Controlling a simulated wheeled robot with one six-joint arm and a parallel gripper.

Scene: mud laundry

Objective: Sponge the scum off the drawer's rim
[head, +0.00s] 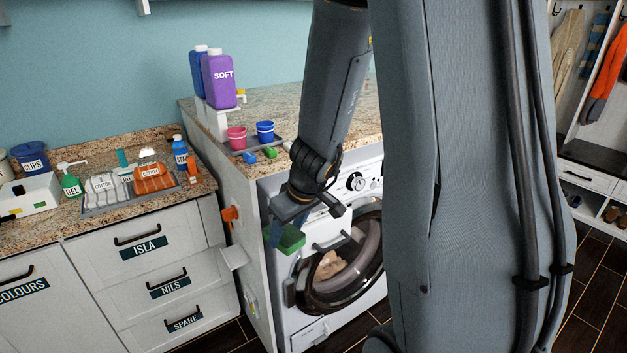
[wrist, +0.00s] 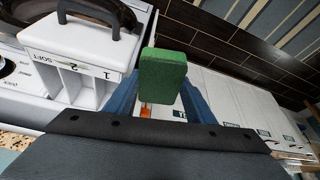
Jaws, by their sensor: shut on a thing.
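My gripper (head: 280,236) is shut on a green sponge (head: 291,239), held in front of the washing machine. In the wrist view the sponge (wrist: 163,75) stands out between the two blue fingers. The white detergent drawer (wrist: 75,60) is pulled out, to the left of the sponge and apart from it in that view. It has a dark handle, open compartments and the marks 1, 2 and SOFT. In the head view the drawer (head: 326,243) shows just right of the sponge, partly hidden by my gripper.
The washing machine (head: 357,183) has a round door (head: 345,270) below the drawer.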

